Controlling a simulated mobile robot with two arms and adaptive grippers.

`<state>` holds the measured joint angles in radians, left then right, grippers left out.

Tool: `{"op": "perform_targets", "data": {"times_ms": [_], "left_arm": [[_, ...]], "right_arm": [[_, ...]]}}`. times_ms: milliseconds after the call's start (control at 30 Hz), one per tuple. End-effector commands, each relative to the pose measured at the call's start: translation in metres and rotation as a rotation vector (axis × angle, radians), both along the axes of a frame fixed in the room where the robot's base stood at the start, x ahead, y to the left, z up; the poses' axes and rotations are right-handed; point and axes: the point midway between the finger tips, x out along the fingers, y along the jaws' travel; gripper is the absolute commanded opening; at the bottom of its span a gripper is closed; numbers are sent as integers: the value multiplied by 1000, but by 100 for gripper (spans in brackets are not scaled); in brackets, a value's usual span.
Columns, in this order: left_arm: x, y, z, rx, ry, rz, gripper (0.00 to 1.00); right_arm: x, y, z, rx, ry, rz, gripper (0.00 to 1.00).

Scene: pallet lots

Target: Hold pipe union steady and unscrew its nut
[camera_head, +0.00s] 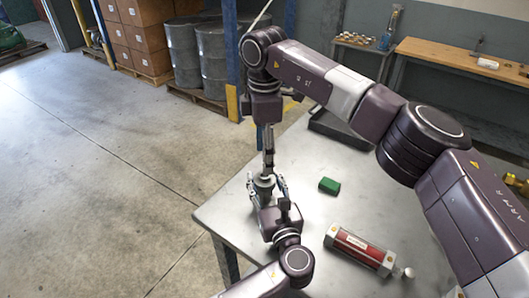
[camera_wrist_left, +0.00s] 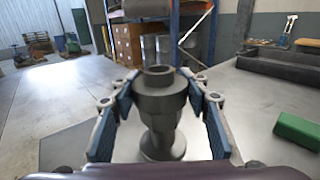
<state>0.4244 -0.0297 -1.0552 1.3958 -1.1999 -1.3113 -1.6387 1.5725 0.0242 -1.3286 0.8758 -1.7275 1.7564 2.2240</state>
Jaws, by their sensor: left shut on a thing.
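The grey pipe union (camera_wrist_left: 160,115) stands upright on the metal table, with a wide collar and an open round top. Its nut seems to be the wide upper collar (camera_wrist_left: 160,82), though I cannot be sure. In the head view the union (camera_head: 264,183) is small and partly covered. My left gripper (camera_head: 267,188) is shut on the union, its blue-padded fingers (camera_wrist_left: 160,98) on either side of it. My right gripper (camera_head: 268,152) points down over the union in the head view. Its fingers look narrow, and I cannot tell whether they touch it.
A green block (camera_head: 329,185) and a red-and-silver cylinder (camera_head: 359,248) lie on the table (camera_head: 228,213) to the right. A dark tray (camera_head: 333,127) is at the back. Drums (camera_head: 213,60) and a wooden bench (camera_head: 450,66) stand beyond.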

Motion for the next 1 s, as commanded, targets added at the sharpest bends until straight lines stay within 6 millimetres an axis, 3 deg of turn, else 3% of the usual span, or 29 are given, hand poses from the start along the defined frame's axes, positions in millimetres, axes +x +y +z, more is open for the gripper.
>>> {"op": "perform_targets", "data": {"times_ms": [167, 600, 1000], "left_arm": [[0, 0, 0, 1, 0, -1, 0], [0, 0, 0, 1, 0, -1, 0], [0, 0, 0, 1, 0, -1, 0]], "right_arm": [[-1, 0, -13, -1, 4, -30, 57], [0, 0, -73, 0, 2, -28, 57], [0, 0, -80, 0, 2, -27, 56]]}}
